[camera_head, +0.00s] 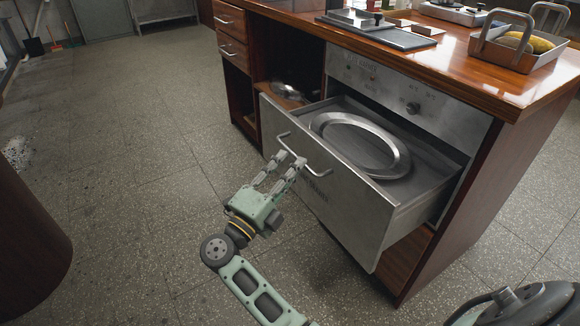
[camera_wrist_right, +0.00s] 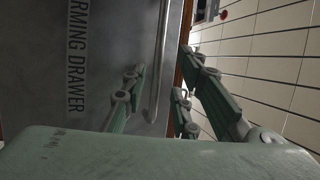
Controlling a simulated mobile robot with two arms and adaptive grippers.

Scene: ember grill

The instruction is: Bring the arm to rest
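The warming drawer (camera_head: 335,205) stands pulled out from the counter, with a steel bar handle (camera_head: 315,168) on its front. An oval metal dish (camera_head: 398,155) lies inside it. My right gripper (camera_head: 291,159) is in front of the drawer, close to the handle's left part. In the right wrist view, its fingers (camera_wrist_right: 164,70) are spread, with the handle (camera_wrist_right: 159,50) showing between them and the drawer front (camera_wrist_right: 100,60) behind. Whether any finger touches the handle cannot be told. My left gripper is in neither view.
The wooden counter (camera_head: 470,68) holds a metal tray with yellow food (camera_head: 525,45) and a dark flat plate (camera_head: 375,34). An open shelf (camera_head: 290,92) with metal ware is left of the drawer. A dark round-sided piece (camera_head: 25,240) stands at left. The tiled floor (camera_head: 130,150) between is clear.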

